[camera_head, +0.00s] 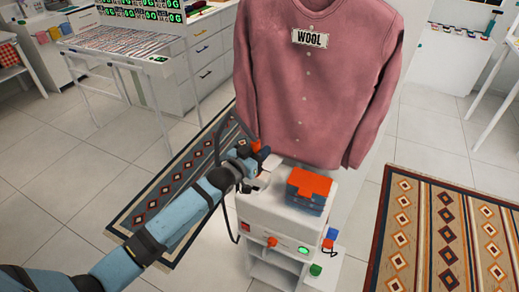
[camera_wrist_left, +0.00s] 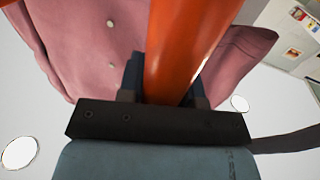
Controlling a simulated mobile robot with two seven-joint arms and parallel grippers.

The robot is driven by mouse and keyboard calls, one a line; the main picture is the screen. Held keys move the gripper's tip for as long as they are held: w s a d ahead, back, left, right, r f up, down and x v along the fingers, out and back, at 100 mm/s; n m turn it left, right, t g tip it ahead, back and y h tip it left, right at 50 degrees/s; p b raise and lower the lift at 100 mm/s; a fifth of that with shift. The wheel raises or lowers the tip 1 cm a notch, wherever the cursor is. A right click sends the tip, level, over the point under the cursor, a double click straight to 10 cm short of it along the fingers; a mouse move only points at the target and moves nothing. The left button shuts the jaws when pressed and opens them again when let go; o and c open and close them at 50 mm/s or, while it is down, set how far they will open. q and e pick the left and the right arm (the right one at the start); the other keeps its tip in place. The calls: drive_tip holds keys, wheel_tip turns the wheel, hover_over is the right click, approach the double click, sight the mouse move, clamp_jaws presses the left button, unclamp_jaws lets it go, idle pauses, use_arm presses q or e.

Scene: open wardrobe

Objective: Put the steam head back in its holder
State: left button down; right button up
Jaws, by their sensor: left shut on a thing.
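My left gripper (camera_head: 254,168) is shut on the orange handle of the steam head (camera_head: 256,146), just above the back left part of the white steamer unit (camera_head: 270,217). In the left wrist view the orange handle (camera_wrist_left: 185,45) stands between the fingers. A dark hose (camera_head: 219,140) loops near the gripper and runs down beside the unit. The holder cannot be told for sure; the gripper hides part of the unit's top. My right gripper is out of view.
A pink shirt (camera_head: 318,80) labelled WOOL hangs behind the unit. An orange and blue block (camera_head: 309,188) sits on the unit's top, right of the gripper. The unit's front has a red switch, an orange knob and a green light. Patterned rugs (camera_head: 440,235) lie on the tiled floor.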

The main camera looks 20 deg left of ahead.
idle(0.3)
use_arm(q)
drive_tip(key=shift+f+b, duration=0.4)
drive_tip(key=shift+f, duration=0.65)
drive_tip(key=c, duration=0.7)
unclamp_jaws()
drive_tip(key=shift+s, duration=0.1)
drive_tip(key=b+v, duration=0.1)
drive_tip(key=v, duration=1.2)
drive_tip(key=shift+s+a, duration=0.1)
drive_tip(key=shift+s, duration=0.2)
drive_tip(key=s+d+f+g+p, duration=0.2)
drive_tip(key=s+d+f, duration=0.1)
drive_tip(key=s, duration=0.3)
drive_tip(key=s+d+f+g+y+p, duration=0.1)
drive_tip(key=s+d+f+g+p, duration=0.1)
drive_tip(key=s, duration=0.5)
drive_tip(key=s+d+f+g+y+p, duration=0.1)
drive_tip(key=s+d+f+g+p, duration=0.1)
drive_tip(key=s+d+f+p, duration=0.2)
drive_tip(key=shift+s+d+n, duration=0.1)
drive_tip(key=shift+s+n, duration=0.2)
drive_tip(key=shift+s, duration=1.35)
